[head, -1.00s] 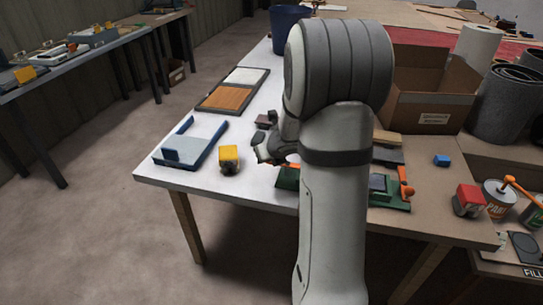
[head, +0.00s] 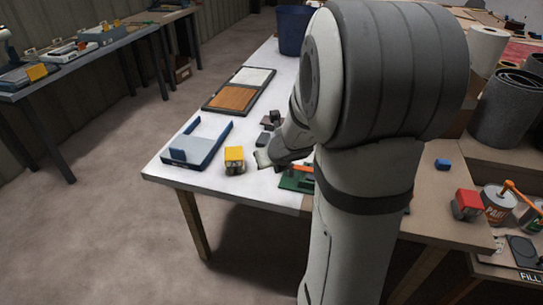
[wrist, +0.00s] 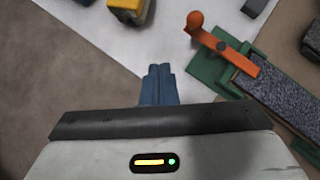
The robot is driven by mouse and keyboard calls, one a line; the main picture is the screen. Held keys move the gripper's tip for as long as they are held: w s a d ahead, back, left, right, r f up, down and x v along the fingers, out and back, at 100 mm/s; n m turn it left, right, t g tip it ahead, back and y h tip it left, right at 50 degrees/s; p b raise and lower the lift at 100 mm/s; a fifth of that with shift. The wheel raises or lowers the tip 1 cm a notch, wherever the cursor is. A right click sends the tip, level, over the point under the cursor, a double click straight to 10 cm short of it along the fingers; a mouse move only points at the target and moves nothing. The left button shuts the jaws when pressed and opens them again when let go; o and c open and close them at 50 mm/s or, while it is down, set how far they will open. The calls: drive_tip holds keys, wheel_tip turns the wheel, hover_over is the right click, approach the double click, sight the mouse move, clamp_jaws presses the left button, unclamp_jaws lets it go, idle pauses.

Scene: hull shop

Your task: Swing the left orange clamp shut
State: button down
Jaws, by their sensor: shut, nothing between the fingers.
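The left orange clamp (wrist: 232,50) shows in the wrist view as a lever with a round knob at its upper-left end. The knob sticks out past the green fixture (wrist: 207,68), and the lever's other end reaches the edge of a dark speckled strip (wrist: 280,95). In the head view the clamp (head: 301,168) is a small orange piece on the green fixture (head: 290,182), mostly hidden by my arm. My gripper (wrist: 158,70) is shut and empty, left of and below the clamp in the wrist view, apart from it. It also shows in the head view (head: 262,160).
A yellow block (head: 234,158) and a blue tray (head: 212,145) stand left of my gripper. A sorting tray (head: 216,106) and a dark blue bin (head: 293,48) are farther back. The table's front edge is close. My arm hides the right part of the fixture.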

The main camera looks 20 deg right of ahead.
drive_tip(key=shift+s+a+r+p, duration=0.25)
drive_tip(key=shift+s+r, duration=0.15)
drive_tip(key=shift+r, duration=0.15)
drive_tip(key=shift+s+a+r+p, duration=0.2)
drive_tip(key=shift+s+r, duration=0.15)
drive_tip(key=shift+r, duration=0.15)
drive_tip(key=s+a+r+n+g+y, duration=0.1)
drive_tip(key=s+a+r+n+y, duration=0.2)
drive_tip(key=a+n, duration=0.5)
drive_tip(key=s+a+r+n+g, duration=0.1)
drive_tip(key=s+a+r+n, duration=0.3)
drive_tip(key=n, duration=0.8)
drive_tip(key=s+d+n+g+h+p, duration=0.1)
drive_tip(key=s+n+g+h, duration=0.1)
drive_tip(key=s+n, duration=1)
drive_tip(key=n+g, duration=0.1)
drive_tip(key=n, duration=0.3)
drive_tip(key=shift+s+d+r+h, duration=0.25)
drive_tip(key=shift+d+r+h, duration=0.05)
drive_tip(key=shift+r+h, duration=0.1)
